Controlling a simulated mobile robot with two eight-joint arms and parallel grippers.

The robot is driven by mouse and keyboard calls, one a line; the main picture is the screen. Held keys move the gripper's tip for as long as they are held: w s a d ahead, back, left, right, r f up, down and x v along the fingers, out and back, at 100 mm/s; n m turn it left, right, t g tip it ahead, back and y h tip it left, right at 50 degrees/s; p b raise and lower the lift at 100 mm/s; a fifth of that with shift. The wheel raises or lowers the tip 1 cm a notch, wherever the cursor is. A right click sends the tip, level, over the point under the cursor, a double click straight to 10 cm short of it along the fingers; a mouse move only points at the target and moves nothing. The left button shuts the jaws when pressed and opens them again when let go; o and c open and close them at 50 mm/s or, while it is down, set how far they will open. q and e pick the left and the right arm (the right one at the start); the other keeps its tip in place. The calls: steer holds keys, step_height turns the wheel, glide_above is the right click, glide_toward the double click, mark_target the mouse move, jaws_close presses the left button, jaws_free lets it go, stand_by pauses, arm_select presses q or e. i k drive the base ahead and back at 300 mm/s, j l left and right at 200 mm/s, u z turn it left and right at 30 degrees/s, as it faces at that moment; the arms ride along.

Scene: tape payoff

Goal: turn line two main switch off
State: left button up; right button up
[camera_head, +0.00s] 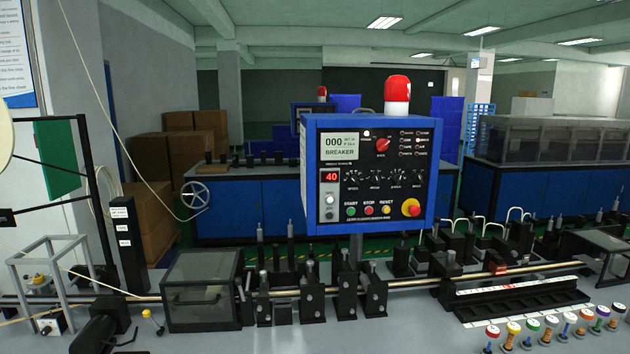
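A display (339,146) reads "000" and "BREAKER", and a red display (330,176) reads "40". A red-and-white beacon (397,95) tops the box. A second, smaller control box (309,108) with a red beacon stands behind, partly hidden. I cannot read a line number on either box. Neither gripper is in view.
Below the box are a long steel rod (430,282), black brackets (312,300) and a dark transparent cover (202,290). Several coloured spools (513,332) stand at front right. A red mushroom button (411,208) on yellow is at the panel's lower right. Blue cabinets (245,205) stand behind.

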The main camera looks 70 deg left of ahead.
mark_target(381, 144)
steer(key=u, duration=2.2)
